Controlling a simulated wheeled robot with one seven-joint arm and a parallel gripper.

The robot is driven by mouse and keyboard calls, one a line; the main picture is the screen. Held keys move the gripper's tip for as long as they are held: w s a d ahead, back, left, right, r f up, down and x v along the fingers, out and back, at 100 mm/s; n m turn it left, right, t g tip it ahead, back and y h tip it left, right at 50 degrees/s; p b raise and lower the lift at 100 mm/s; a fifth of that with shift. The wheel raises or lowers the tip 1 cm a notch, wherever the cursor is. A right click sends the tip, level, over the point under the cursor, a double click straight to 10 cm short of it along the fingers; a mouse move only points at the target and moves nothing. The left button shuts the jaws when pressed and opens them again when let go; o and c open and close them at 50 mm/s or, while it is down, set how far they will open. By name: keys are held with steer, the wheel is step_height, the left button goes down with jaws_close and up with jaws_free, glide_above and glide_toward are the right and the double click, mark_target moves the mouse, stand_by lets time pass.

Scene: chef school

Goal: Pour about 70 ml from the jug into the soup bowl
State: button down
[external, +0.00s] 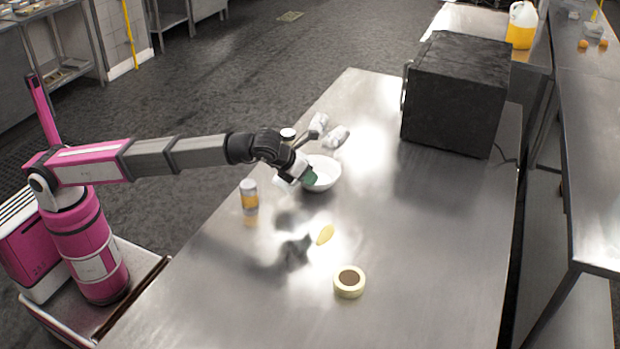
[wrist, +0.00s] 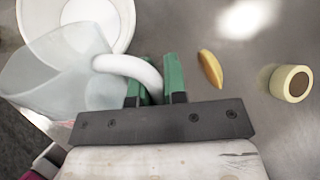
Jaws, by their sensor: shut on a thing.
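The jug (wrist: 50,75) is translucent and pale, with a white curved handle, at the left of the wrist view. My gripper (wrist: 157,80) has green fingertips and is shut on the jug's handle. In the external view my gripper (external: 305,176) is at the near left side of the soup bowl, and I cannot make out the jug clearly there. The white soup bowl (external: 324,172) sits on the steel table. In the wrist view the bowl (wrist: 122,28) lies just beyond the jug, which overlaps part of it. I cannot tell the jug's exact tilt or the liquid level.
A yellow oblong item (external: 325,234) and a tape roll (external: 349,289) lie nearer on the table (external: 430,260). Small white items (external: 337,136) lie behind the bowl. A large black box-shaped appliance (external: 455,95) stands at the back right. The right front is clear.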

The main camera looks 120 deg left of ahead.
steer(key=shift+r, duration=0.1)
stand_by(0.3)
steer(key=shift+s+d+r+t+y, duration=0.15)
steer(key=shift+t+y, duration=0.15)
steer(key=shift+y, duration=0.4)
steer(key=shift+s+d+m+t+y+b, duration=0.1)
steer(key=shift+d+m+t+y+b, duration=0.25)
steer(key=shift+t+y, duration=0.15)
steer(key=shift+s+d+f+m+t+y+b, duration=0.25)
steer(key=shift+d+f+m+t+y+b, duration=0.1)
steer(key=shift+d+f+t+y, duration=0.5)
steer(key=shift+s+d+f+m+t+y+b, duration=0.25)
steer(key=shift+d+f+t+y+b, duration=0.25)
steer(key=shift+f+y, duration=0.4)
steer(key=shift+s+d+f+m+t+y+b, duration=0.25)
steer(key=shift+d+f+t+y, duration=0.4)
steer(key=shift+y, duration=0.4)
steer(key=shift+d, duration=0.15)
